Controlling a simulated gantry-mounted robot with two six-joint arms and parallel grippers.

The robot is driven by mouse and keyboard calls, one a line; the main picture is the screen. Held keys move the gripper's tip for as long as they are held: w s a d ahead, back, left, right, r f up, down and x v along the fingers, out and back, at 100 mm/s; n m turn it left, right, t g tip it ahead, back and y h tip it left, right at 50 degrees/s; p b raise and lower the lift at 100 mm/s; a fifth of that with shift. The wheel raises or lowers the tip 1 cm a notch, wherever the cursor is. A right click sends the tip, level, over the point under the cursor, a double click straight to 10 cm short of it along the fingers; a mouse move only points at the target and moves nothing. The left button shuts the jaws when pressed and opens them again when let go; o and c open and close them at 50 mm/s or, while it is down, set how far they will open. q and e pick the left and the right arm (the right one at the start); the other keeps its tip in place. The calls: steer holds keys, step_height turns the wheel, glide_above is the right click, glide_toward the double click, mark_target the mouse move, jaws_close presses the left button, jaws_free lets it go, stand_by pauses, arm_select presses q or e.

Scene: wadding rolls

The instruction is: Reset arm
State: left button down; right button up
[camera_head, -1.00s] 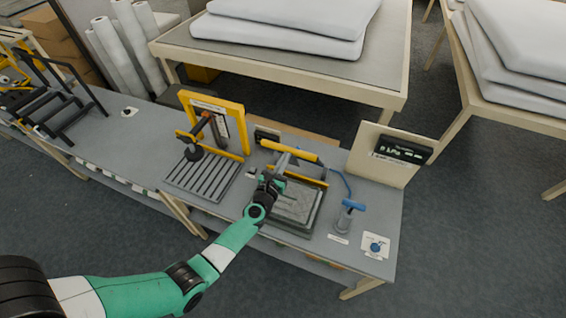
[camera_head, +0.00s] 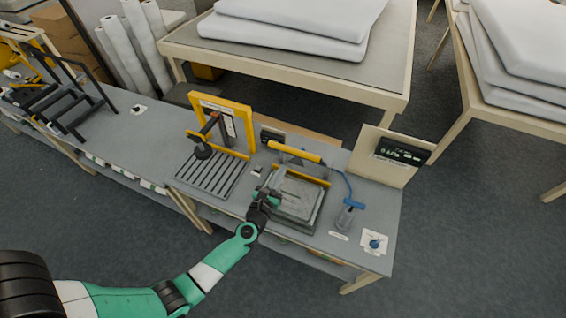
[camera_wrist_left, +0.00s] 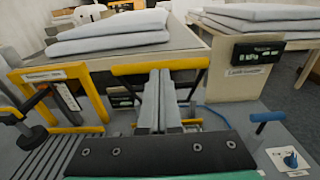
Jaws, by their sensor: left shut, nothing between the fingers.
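My left gripper (camera_head: 273,189) reaches in from the lower left, over the left front part of a dark-edged tray with a grey pad (camera_head: 298,200) on the workbench. In the left wrist view its two grey fingers (camera_wrist_left: 158,100) lie together, shut and empty. A yellow handle bar (camera_head: 293,151) stands behind the fingers; it also shows in the wrist view (camera_wrist_left: 160,67). My right gripper does not show.
A yellow frame (camera_head: 248,125) with a slotted plate (camera_head: 210,175) stands left of the tray. A blue-handled tool (camera_head: 353,204), a blue knob (camera_head: 374,244) and a panel with a dark display (camera_head: 402,151) are at the right. A padded table (camera_head: 385,90) is behind.

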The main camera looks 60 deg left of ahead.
arm_select(q)
steer(key=shift+s+d+r, duration=0.1)
steer(key=shift+s+d, duration=0.1)
steer(key=shift+s, duration=0.15)
stand_by(0.3)
